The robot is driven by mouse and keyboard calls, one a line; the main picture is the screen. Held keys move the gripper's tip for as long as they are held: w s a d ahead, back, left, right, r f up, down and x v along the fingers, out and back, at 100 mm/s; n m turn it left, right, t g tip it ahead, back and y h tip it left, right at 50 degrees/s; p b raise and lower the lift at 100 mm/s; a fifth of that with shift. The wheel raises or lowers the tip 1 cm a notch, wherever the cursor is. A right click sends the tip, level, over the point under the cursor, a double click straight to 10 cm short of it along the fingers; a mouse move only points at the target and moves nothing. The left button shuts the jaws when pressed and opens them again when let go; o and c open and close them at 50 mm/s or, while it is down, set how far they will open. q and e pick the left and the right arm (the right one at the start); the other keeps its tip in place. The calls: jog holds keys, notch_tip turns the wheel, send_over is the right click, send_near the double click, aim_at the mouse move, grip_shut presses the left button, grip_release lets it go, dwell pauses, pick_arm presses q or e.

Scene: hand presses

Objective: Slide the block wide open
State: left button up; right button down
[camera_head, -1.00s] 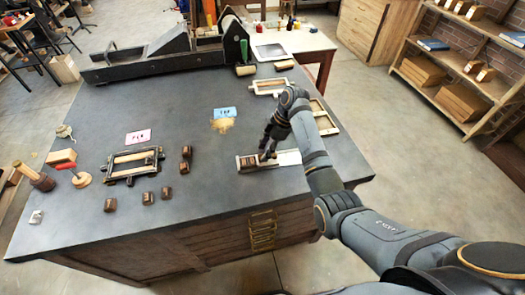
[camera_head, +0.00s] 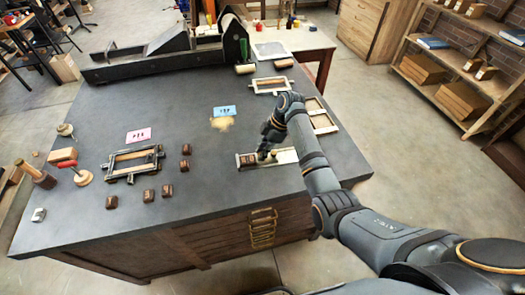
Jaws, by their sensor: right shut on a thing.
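A long, narrow, pale-rimmed tray (camera_head: 286,156) lies near the right front part of the dark table. A dark brown block (camera_head: 248,160) sits in its left part, and the right part shows a bare pale floor. My right gripper (camera_head: 263,156) reaches down into the tray from above, with its dark fingertips at the block's right side. It is shut on a small part there, which the fingers mostly hide. My left gripper is not in view.
A framed form (camera_head: 117,164) and several small brown blocks (camera_head: 167,191) lie to the left. A pink card (camera_head: 138,135) and a blue card (camera_head: 225,112) lie behind. Pale frames (camera_head: 271,86) lie at the right back. The table between is clear.

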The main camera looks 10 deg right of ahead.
jog(key=shift+d+r, duration=0.1)
jog(key=shift+d, duration=0.15)
jog(key=d+p, duration=0.1)
jog(key=d, duration=0.9)
jog(key=shift+s+p, duration=0.15)
jog(key=shift+p, duration=0.15)
jog(key=c, duration=1.2)
grip_release()
jog(key=v, duration=1.2)
